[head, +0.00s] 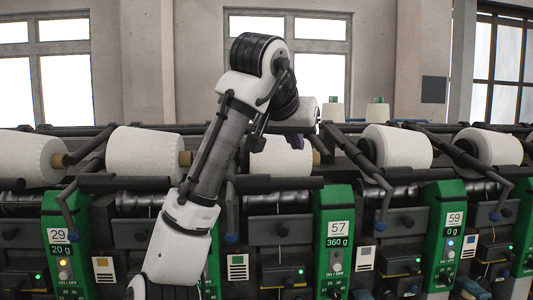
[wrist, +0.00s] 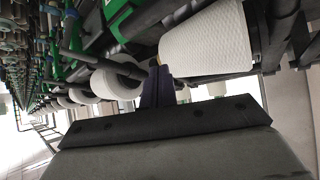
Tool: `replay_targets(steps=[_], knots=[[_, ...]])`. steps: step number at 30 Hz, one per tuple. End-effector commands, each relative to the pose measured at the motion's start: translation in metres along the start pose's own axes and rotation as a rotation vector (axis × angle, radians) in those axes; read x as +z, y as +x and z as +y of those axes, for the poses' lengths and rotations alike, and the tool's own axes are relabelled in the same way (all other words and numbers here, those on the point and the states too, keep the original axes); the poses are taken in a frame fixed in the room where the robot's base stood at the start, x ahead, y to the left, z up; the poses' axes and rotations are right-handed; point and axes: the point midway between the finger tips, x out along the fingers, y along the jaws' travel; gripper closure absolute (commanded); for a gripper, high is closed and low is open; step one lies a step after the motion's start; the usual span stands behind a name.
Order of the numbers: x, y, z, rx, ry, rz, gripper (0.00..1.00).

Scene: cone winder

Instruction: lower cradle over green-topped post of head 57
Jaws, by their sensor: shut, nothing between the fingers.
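The green-topped post of head 57 (head: 339,255) stands right of centre in the head view, with a "57" label and a "360 g" display. A white cone (head: 271,160) sits up and left of it, partly hidden by my arm. Dark cradle arms (head: 355,158) with a blue-tipped lever (head: 380,226) run down just right of the post. I cannot tell for sure which cradle belongs to head 57. My gripper (head: 296,141) is shut and empty in front of the cone's upper part. In the wrist view the fingers (wrist: 158,84) are together beside a large white cone (wrist: 204,45); contact is unclear.
Post 29 (head: 66,250) stands at the left and post 59 (head: 446,245) at the right. More white cones (head: 396,146) and dark bars line the winder on both sides. My arm crosses in front and hides the part left of post 57.

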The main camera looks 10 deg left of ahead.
Motion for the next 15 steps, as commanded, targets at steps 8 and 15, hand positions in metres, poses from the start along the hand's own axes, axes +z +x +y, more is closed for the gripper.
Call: replay_targets(steps=[8, 15], knots=[[-0.013, -0.023, 0.006, 0.000, 0.000, 0.001, 1.00], [-0.023, -0.044, 0.012, 0.000, 0.001, 0.002, 1.00]])
